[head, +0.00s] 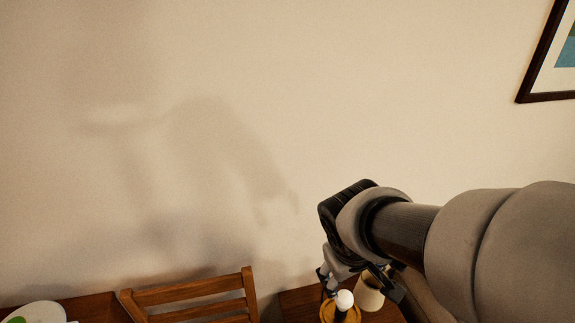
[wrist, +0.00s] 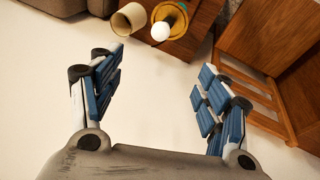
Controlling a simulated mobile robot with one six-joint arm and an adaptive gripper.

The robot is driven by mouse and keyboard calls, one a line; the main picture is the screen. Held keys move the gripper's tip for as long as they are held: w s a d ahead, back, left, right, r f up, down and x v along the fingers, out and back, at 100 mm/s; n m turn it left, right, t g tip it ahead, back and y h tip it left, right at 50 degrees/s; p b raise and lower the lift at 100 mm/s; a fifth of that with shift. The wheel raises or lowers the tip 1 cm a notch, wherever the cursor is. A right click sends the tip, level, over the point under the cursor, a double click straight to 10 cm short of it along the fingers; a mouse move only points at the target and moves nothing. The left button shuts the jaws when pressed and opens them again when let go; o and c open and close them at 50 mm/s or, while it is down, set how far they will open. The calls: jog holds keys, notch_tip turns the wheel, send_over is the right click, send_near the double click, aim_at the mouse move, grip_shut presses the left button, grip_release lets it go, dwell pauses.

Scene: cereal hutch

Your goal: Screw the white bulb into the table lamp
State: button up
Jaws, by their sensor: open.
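A round white bulb (head: 345,299) shows over a yellow-gold round base (head: 327,313) on a small wooden table. In the wrist view the bulb (wrist: 160,31) is at the top centre, in front of the gold base (wrist: 180,20). I take the base to be the table lamp's; whether the bulb is seated in a socket I cannot tell. A beige shade-like cup (wrist: 128,19) is beside it, also in the head view (head: 369,293). My gripper (wrist: 160,82) is open and empty, its fingers wide apart, with the bulb beyond the fingertips.
The small wooden table (wrist: 203,22) carries these things. A wooden chair (head: 195,295) stands left of it in the head view and at right in the wrist view (wrist: 262,50). A plate (head: 38,312) lies on another table at lower left.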

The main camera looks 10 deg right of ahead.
jog(key=w+d+f+n, duration=0.2)
jog(key=w+f, duration=0.2)
jog(key=f, duration=0.1)
jog(key=n+g+p, duration=0.1)
jog(key=n+p, duration=0.1)
send_near(345, 297)
jog(key=b+x, duration=0.9)
jog(key=x, duration=0.4)
jog(key=shift+c, duration=0.4)
